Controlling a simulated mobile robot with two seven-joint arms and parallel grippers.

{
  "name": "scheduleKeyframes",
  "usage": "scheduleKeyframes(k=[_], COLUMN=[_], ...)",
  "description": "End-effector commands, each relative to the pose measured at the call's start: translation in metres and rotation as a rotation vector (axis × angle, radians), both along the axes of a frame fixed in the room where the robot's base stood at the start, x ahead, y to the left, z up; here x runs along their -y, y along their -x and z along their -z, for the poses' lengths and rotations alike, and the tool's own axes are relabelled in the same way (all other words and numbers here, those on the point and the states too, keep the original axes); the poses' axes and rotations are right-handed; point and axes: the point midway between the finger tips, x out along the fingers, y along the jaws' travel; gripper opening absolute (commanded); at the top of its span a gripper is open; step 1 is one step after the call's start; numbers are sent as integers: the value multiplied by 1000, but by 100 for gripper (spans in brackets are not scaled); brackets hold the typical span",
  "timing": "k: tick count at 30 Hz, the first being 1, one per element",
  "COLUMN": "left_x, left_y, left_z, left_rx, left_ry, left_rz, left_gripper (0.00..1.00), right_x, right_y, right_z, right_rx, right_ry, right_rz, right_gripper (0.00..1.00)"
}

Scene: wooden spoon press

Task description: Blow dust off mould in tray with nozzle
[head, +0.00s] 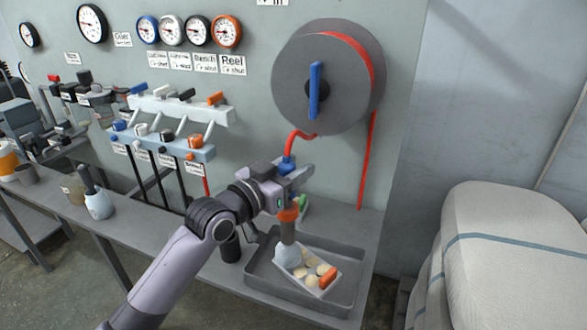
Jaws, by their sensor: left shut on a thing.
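My left gripper (284,192) is shut on the nozzle, above the tray. The nozzle has a blue coupling (288,162) on top, an orange ring (289,215) and a grey barrel (288,233) pointing down. A red hose (299,137) runs from the coupling up to a large grey reel. A whitish shape (287,257) sits below the barrel; I cannot tell whether they touch. The pale mould (333,289), with several round cream hollows and an orange piece at one end, lies in the grey tray (262,282). The whitish shape covers its left part. My right gripper is out of view.
The reel (292,88) with a blue handle hangs on the wall above the bench. A dark cup (231,246) stands left of the tray. A white pot (99,206) with a dark handle stands farther left. Wrapped white bales (510,255) fill the right.

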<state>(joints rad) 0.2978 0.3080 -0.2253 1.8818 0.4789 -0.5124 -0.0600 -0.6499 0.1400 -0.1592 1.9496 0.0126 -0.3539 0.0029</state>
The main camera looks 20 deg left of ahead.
Motion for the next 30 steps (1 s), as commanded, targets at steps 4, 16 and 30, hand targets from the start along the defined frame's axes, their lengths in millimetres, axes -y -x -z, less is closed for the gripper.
scheduleKeyframes(k=[4, 16, 30], left_x=[0, 11, 25], left_y=[0, 5, 11], left_z=[4, 6, 6], left_rx=[6, 5, 4], left_ry=[2, 2, 3], left_rz=[0, 1, 1], left_gripper=[0, 0, 0], right_x=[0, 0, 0], right_y=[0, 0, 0], right_z=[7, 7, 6], right_rx=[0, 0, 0], right_ry=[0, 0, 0], right_rz=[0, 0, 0], right_gripper=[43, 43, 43])
